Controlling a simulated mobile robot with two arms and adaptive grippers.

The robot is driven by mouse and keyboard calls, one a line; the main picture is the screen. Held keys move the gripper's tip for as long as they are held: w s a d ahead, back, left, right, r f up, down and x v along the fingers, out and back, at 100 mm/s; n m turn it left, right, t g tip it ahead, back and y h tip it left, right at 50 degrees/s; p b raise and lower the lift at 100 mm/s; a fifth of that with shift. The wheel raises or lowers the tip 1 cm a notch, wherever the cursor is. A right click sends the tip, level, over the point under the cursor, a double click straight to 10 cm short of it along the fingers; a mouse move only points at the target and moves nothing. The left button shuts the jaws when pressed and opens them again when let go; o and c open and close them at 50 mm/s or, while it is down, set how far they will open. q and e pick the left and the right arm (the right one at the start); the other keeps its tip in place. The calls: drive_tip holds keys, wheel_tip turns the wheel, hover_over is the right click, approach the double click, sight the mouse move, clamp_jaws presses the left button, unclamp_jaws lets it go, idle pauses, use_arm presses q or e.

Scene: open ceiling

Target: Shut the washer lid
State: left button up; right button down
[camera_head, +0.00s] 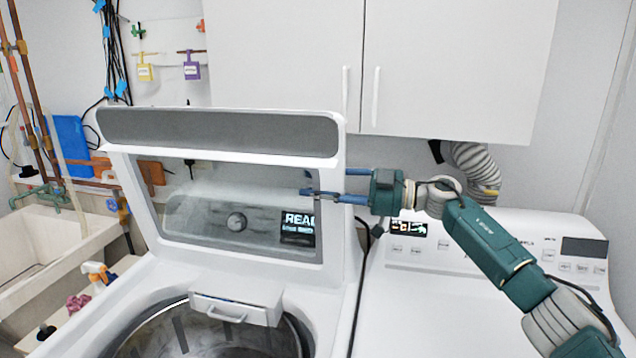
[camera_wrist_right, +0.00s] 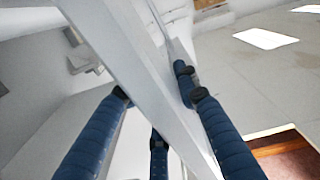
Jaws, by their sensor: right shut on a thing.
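The washer lid (camera_head: 220,132) stands raised, tilted slightly back, a white frame with a grey band along its top and a large window. The washer's drum opening below it is uncovered, with a white handled dispenser drawer (camera_head: 236,308) at its edge. My right gripper (camera_head: 326,184) reaches in from the right and is shut on the lid's right side edge, at about mid height. In the right wrist view the blue fingers lie on both sides of the lid's white edge (camera_wrist_right: 150,80). My left gripper is not in view.
A second white machine (camera_head: 440,310) with a control panel stands right of the washer, under my right arm. White cabinets (camera_head: 450,70) hang above and behind. A sink (camera_head: 50,240) and a spray bottle (camera_head: 98,272) are at the left.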

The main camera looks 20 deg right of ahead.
drive_tip(key=s+a+f+n+b, duration=0.1)
drive_tip(key=s+a+f+n, duration=0.2)
drive_tip(key=s, duration=0.3)
drive_tip(key=s+a+f+n+b, duration=0.2)
drive_tip(key=s+a+f+n, duration=0.1)
drive_tip(key=s+a+f, duration=0.1)
drive_tip(key=shift+s+a+f, duration=0.15)
drive_tip(key=shift+s+a, duration=0.65)
drive_tip(key=shift+s, duration=0.6)
